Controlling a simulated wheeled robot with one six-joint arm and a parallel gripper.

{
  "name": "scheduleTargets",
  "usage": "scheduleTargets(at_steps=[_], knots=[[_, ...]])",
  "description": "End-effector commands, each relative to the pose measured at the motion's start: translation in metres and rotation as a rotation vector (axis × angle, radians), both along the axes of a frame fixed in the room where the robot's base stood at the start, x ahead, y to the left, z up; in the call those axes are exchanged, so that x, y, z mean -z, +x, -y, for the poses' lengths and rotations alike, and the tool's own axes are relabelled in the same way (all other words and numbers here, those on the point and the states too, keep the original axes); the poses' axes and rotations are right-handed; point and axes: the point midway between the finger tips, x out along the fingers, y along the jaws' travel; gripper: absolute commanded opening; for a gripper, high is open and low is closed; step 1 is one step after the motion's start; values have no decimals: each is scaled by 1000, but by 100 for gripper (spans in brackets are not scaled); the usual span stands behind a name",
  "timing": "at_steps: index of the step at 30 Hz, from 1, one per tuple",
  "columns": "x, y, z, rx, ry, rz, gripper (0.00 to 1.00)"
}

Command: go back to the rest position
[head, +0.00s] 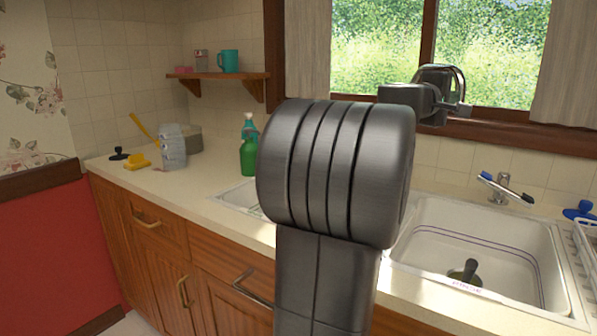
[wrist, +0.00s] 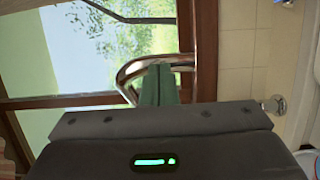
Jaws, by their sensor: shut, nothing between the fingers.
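My gripper (head: 458,88) is at the end of my raised arm, in front of the window and above the sink side of the counter in the head view. Its bent chrome finger shows in the wrist view, with a dark green pad (wrist: 158,86) beside it. The jaws are shut with nothing seen between them. My arm's large dark joint fills the middle of the head view and hides part of the counter and window sill.
A white sink (head: 425,245) with a tap (head: 500,190) is at the right, beside a dish rack (head: 586,250). A shelf (head: 222,76) holds a teal mug (head: 228,61).

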Motion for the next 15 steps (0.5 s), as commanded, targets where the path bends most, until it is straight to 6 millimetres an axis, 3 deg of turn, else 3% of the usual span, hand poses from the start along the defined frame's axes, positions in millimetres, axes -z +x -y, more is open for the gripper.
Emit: scheduleTargets(at_steps=[6, 15], knots=[[-4, 7, -47, -6, 1, -3, 0], [-5, 22, -95, -5, 1, -4, 0]])
